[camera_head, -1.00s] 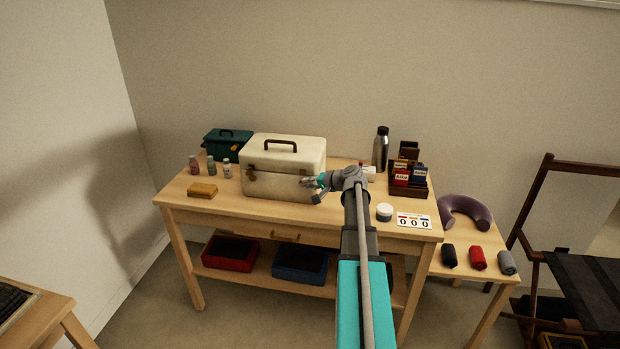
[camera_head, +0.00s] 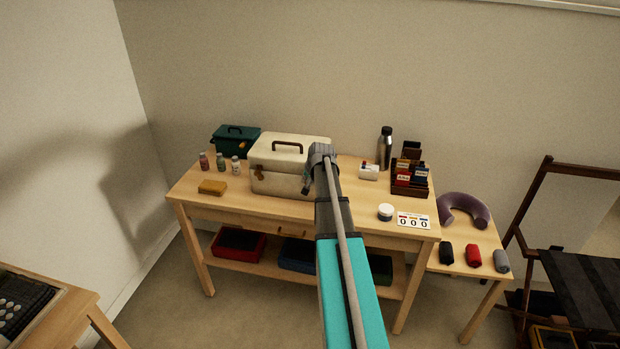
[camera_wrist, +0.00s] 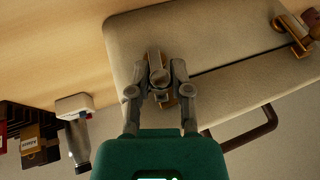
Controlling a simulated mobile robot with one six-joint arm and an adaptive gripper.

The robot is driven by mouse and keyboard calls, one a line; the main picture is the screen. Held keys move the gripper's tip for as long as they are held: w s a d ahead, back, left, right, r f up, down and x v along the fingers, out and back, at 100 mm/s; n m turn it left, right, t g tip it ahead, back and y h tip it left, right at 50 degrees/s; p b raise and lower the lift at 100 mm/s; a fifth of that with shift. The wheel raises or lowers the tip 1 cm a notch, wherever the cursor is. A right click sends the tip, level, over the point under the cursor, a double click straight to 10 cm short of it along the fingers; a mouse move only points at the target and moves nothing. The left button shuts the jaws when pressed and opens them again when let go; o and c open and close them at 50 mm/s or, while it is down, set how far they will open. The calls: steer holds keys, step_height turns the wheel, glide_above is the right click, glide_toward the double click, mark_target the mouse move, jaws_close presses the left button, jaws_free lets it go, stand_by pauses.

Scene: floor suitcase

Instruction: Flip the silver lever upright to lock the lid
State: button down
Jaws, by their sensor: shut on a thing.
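The cream case (camera_head: 275,180) stands on the wooden table with its handled lid down. In the wrist view its front (camera_wrist: 225,45) fills much of the picture. A brass latch with a rounded silver lever (camera_wrist: 158,78) sits at the lid seam. My gripper (camera_wrist: 158,82) is shut on the lever, with one finger on each side of it. A second brass latch (camera_wrist: 293,32) is at the top right of the wrist view, apart from my gripper. In the head view my gripper (camera_head: 306,184) is at the case's right front, and my arm hides the lever.
A green box (camera_head: 232,140) and small bottles (camera_head: 220,161) stand left of the case, with a yellow block (camera_head: 212,187) in front of them. A steel flask (camera_head: 385,148), a dark organizer (camera_head: 409,182) and a white jar (camera_head: 385,211) are to the right.

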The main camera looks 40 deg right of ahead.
steer(key=shift+w+a+g+h+p, duration=0.25)
steer(key=shift+g+h, duration=0.25)
steer(key=shift+g, duration=0.3)
steer(key=c, duration=0.5)
jaws_free()
steer(key=shift+c, duration=0.2)
steer(key=shift+r, duration=0.1)
